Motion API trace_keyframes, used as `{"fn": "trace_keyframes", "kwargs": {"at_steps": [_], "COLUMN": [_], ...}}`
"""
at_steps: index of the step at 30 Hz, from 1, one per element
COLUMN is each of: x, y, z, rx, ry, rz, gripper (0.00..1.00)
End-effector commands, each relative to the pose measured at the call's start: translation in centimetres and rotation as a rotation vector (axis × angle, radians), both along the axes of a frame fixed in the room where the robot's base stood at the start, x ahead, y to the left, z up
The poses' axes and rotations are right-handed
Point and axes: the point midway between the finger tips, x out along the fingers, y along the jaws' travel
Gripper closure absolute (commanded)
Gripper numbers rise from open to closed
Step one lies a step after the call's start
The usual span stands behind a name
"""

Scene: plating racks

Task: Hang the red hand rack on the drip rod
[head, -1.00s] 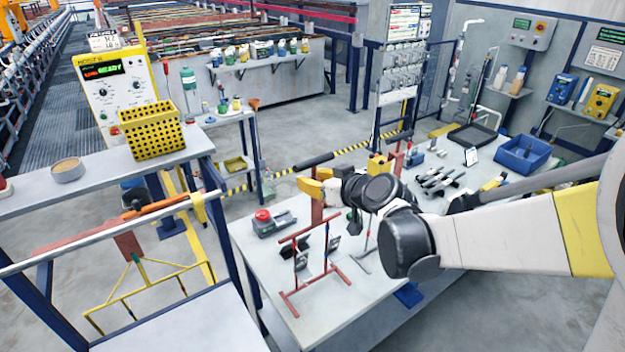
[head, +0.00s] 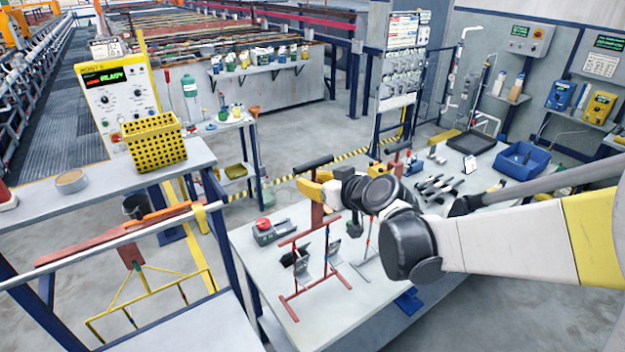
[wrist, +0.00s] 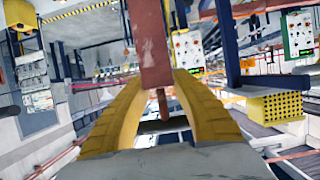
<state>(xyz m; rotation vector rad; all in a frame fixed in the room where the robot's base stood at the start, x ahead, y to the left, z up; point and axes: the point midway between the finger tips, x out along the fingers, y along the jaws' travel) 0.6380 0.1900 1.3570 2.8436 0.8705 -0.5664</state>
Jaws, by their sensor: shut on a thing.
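My gripper (head: 322,190) has yellow fingers and is shut on a flat red-brown piece with a black grip on top, which I take to be the red hand rack (head: 317,213). In the wrist view the rack (wrist: 153,45) stands between the curved fingers (wrist: 160,90). A pale rod (head: 100,240), likely the drip rod, runs along the left bench. A hanger with a yellow frame (head: 150,268) hangs beside it, under an orange bar.
The white table (head: 255,240) holds a device with a red button (head: 264,226), dark parts (head: 437,188) and a blue bin (head: 522,158). Floor shows between bench and table.

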Motion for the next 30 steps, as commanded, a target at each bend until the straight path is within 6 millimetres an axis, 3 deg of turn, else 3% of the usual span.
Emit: {"fn": "trace_keyframes", "kwargs": {"at_steps": [11,30], "x": [0.0,0.0], "y": [0.0,0.0], "z": [0.0,-1.8], "rx": [0.001,0.001], "ry": [-0.001,-0.001], "rz": [-0.001,-0.001], "gripper": [1.0,1.0]}}
